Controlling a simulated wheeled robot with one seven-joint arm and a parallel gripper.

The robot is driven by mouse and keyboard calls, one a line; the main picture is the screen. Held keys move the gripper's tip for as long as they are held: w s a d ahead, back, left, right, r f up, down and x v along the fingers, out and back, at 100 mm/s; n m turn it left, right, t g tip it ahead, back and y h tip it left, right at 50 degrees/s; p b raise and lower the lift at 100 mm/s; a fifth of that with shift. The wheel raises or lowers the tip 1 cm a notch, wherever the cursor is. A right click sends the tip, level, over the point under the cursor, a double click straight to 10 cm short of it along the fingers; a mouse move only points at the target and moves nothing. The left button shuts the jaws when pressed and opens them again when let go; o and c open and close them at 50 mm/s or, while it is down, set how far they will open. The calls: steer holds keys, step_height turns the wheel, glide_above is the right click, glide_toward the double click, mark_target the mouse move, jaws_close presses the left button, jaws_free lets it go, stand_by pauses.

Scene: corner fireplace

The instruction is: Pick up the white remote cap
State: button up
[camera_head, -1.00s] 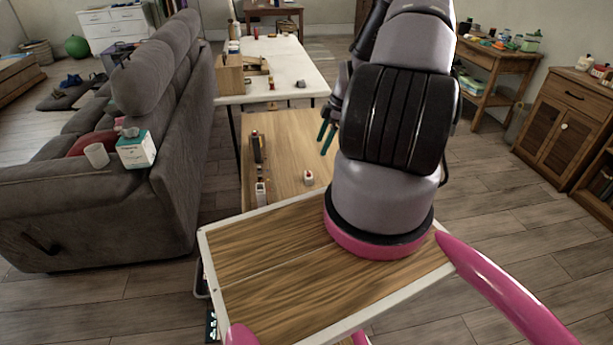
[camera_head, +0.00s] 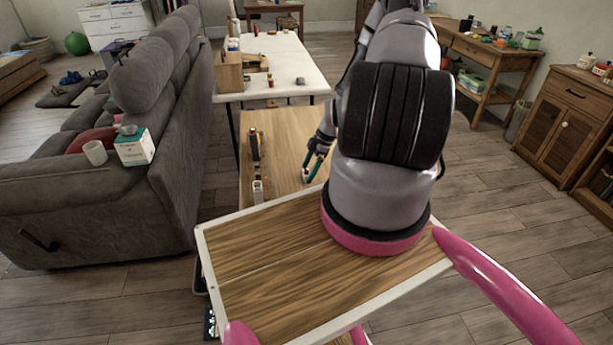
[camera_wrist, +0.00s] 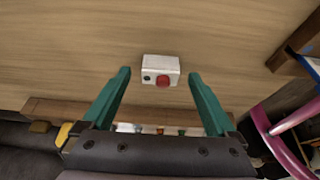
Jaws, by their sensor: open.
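The white remote cap (camera_wrist: 152,64) is a small white block with a round red button and a dark dot. It lies on the wooden table (camera_wrist: 60,50), just ahead of my gripper (camera_wrist: 159,74) in the wrist view. My gripper is open, with one green finger on each side of the cap in the picture and a gap on both sides. I cannot tell how far the fingertips are above the table. In the head view my gripper (camera_head: 314,166) points down at the table's right part, and its fingers partly hide the cap (camera_head: 306,179).
A dark upright item (camera_head: 254,145) and a small white bottle (camera_head: 258,191) stand at the table's left edge. A white table (camera_head: 300,75) with boxes is behind. The grey sofa (camera_head: 110,190) is on the left. The wooden surface around the cap is clear.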

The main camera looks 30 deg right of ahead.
steer(key=shift+a+f, duration=0.1)
steer(key=shift+f, duration=0.3)
steer(key=shift+c, duration=0.3)
